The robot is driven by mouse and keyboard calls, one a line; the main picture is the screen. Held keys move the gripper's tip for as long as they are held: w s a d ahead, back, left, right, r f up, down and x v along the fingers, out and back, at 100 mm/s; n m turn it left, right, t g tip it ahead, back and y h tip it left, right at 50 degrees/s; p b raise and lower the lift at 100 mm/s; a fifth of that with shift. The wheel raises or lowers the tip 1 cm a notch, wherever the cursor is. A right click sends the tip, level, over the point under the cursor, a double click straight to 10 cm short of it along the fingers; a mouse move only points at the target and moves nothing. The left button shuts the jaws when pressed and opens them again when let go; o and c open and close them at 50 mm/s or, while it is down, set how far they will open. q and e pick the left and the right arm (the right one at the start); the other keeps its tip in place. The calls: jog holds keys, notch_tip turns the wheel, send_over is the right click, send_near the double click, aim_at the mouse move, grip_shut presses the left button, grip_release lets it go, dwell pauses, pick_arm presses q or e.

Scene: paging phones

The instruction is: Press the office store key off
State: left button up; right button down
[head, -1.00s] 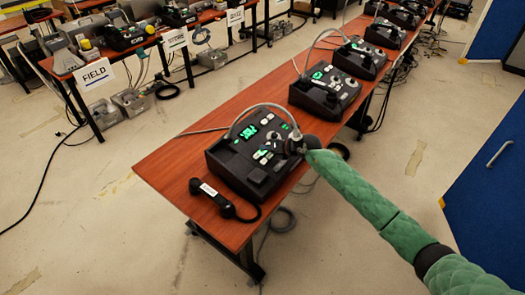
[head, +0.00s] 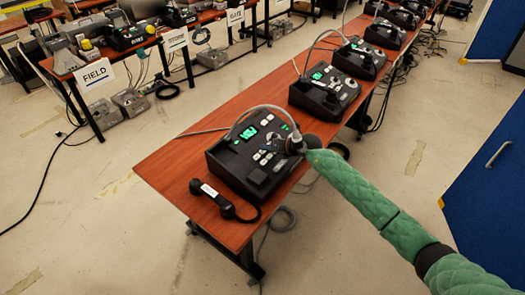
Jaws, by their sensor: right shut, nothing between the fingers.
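The nearest paging phone (head: 228,160) is a black desk unit with a green-lit screen (head: 248,133), pale keys and a dark pad at its front. Its black handset (head: 224,200) lies off the unit on the table, at the front left. My right gripper (head: 276,146) is shut and empty over the key area of this phone, and it hides some keys. I cannot tell whether the fingertips touch a key. The key labels are too small to read, so I cannot pick out the office store key. My left gripper is not in view.
More black phones, such as the second one (head: 322,92), stand in a row along the red-brown table (head: 165,160). Another table at the back left holds more units, with a FIELD sign (head: 95,80) on its front. A blue panel (head: 490,190) stands at the right.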

aim_at(270, 157)
jog(key=shift+r, duration=0.1)
jog(key=r+p, duration=0.1)
jog(key=r, duration=0.1)
jog(key=d+r+p, duration=0.1)
jog(key=p, duration=0.1)
jog(key=s+r+p, duration=0.1)
jog(key=r+p, duration=0.1)
jog(key=shift+d+r, duration=0.15)
jog(key=shift+r, duration=0.15)
dwell(0.4)
